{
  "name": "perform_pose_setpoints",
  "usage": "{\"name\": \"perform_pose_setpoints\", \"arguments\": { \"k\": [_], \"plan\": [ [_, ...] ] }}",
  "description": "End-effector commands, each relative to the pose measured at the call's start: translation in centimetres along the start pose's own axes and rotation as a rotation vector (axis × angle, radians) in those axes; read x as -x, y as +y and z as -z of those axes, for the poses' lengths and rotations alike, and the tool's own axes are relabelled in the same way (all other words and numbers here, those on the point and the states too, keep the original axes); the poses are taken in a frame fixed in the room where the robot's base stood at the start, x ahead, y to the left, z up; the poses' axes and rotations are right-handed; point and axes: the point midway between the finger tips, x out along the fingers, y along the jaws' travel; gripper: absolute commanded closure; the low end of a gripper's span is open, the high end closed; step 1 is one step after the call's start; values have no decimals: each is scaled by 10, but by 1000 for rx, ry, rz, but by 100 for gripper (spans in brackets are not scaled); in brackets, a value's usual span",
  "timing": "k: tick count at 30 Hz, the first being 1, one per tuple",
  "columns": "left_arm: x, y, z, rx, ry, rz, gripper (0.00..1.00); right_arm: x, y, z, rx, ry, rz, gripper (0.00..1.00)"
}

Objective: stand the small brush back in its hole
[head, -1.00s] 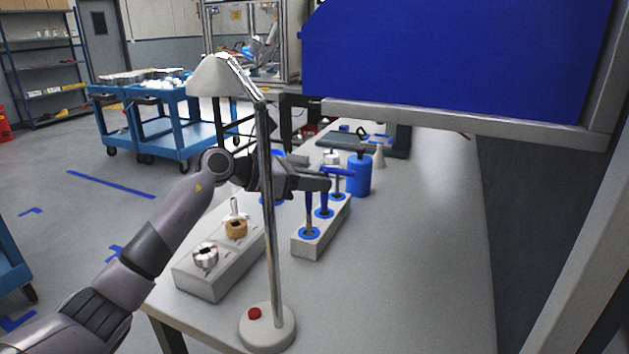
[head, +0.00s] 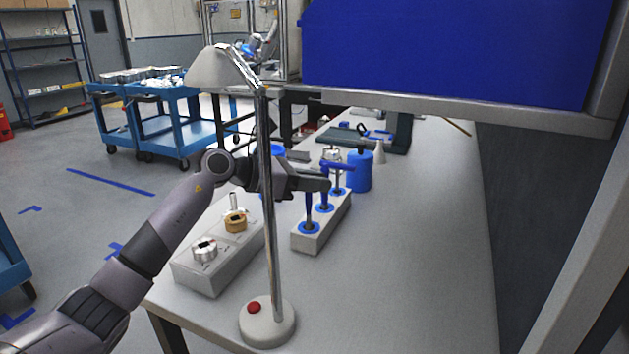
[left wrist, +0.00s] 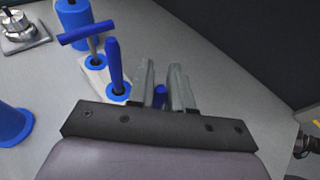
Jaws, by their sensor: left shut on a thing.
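A pale block (head: 311,243) with blue-ringed holes stands on the bench, and a blue T-handled tool (head: 340,167) stands in its far hole. A straight blue handle (head: 325,193) stands upright in the middle hole; it also shows in the left wrist view (left wrist: 114,65). My left gripper (head: 322,184) is shut on the small brush (head: 309,209), whose blue handle rises upright over the near hole. Between the fingers in the left wrist view, only a bit of its blue (left wrist: 160,91) shows. I cannot tell how deep its lower end sits. My right gripper is not in view.
A lamp (head: 270,220) stands close in front of my left arm. A grey block with metal and brass parts (head: 206,276) lies left of it. The bench right of the block is clear.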

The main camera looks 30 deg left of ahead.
Motion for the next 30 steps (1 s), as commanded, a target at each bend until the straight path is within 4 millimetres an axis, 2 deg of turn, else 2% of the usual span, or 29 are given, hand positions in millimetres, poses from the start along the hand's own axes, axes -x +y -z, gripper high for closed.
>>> {"name": "perform_pose_setpoints", "arguments": {
  "k": [30],
  "plan": [
    [-5,0,15,0,1,0,100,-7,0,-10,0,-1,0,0]
  ]
}}
